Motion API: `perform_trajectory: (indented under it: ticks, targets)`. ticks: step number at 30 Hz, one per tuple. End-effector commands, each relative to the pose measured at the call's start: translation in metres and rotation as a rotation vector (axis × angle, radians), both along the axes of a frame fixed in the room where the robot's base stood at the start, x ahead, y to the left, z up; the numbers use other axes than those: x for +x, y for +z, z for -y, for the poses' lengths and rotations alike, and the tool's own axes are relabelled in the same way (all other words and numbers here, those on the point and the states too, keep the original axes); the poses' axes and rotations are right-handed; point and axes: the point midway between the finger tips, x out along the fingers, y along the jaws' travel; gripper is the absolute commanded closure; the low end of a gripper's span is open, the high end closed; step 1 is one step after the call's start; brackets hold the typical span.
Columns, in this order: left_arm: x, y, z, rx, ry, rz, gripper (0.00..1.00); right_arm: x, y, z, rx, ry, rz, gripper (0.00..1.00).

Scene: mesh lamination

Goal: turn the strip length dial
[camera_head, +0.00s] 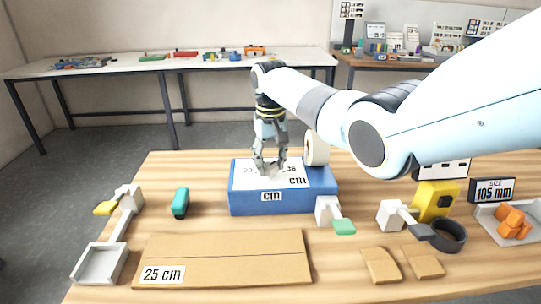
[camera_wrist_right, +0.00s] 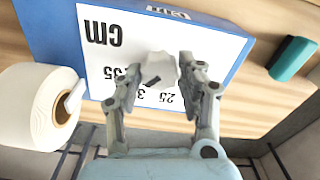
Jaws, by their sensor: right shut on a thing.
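The strip length dial is a small white knob with a dark pointer mark (camera_wrist_right: 157,72), on the white scale face (camera_wrist_right: 100,45) of a blue box (camera_head: 280,203). The scale shows "cm" and numbers such as 25 and 35, partly hidden. My right gripper (camera_head: 271,170) reaches down from above onto the top of the box and hides the dial in the head view. In the right wrist view its fingers (camera_wrist_right: 162,80) are shut on the dial, one on each side. My left gripper is not in view.
A white roll (camera_head: 317,148) stands behind the box. A teal object (camera_head: 181,203) lies to the left. A cardboard sheet marked 25 cm (camera_head: 230,255) lies in front. A white lever with a green end (camera_head: 343,227) sits at the box's right corner.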

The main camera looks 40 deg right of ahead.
Motion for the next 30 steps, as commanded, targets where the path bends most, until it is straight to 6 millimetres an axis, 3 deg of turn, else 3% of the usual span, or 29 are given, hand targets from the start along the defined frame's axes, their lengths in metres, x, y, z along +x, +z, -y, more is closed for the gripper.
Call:
perform_trajectory:
  ticks: [12,30]
  targets:
    - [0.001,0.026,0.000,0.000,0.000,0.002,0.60,0.001,0.003,0.000,0.000,0.394,0.002,0.94]
    - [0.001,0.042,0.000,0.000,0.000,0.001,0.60,0.002,0.002,0.000,-0.002,0.901,0.005,0.94]
